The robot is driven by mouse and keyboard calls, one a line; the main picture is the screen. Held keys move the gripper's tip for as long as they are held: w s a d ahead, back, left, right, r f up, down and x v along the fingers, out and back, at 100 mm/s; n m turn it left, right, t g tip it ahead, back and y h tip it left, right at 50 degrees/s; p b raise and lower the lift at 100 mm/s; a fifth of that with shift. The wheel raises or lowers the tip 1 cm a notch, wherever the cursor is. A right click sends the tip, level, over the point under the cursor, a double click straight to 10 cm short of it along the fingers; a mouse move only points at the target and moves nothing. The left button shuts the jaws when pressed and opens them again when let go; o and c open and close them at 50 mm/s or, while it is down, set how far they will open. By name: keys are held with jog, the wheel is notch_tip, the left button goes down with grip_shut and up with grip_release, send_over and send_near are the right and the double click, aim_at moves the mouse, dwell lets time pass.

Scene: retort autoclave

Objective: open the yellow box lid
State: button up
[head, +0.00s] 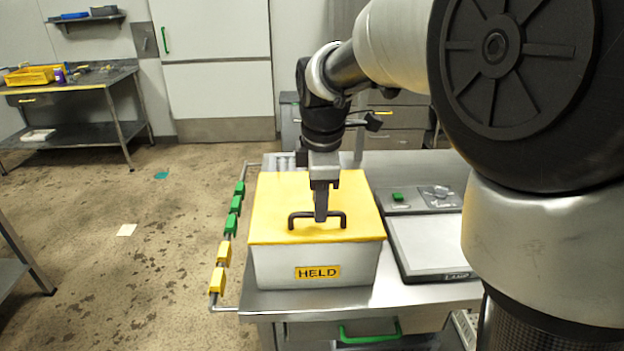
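The box with the yellow lid (283,193) stands on the metal table in the head view. Its body (275,264) is pale grey with a yellow label reading HELD. The lid lies flat on the box and looks closed. A dark bar handle (300,214) is on top of the lid near the front edge. My gripper (321,215) points straight down with its fingertips at the handle. The fingers look narrow and overlap the handle's bar; whether they are closed around it cannot be made out from this angle.
A flat panel marked LAMP (432,243) and a grey tray (428,200) with a green piece lie right of the box. A side rail (234,245) carries green and yellow clips at left. The table front has a green-handled drawer (369,333). Floor at left is mostly clear.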

jog(key=shift+w+f, duration=0.15)
jog(key=shift+f, duration=0.45)
grip_shut()
jog(key=shift+r, duration=0.15)
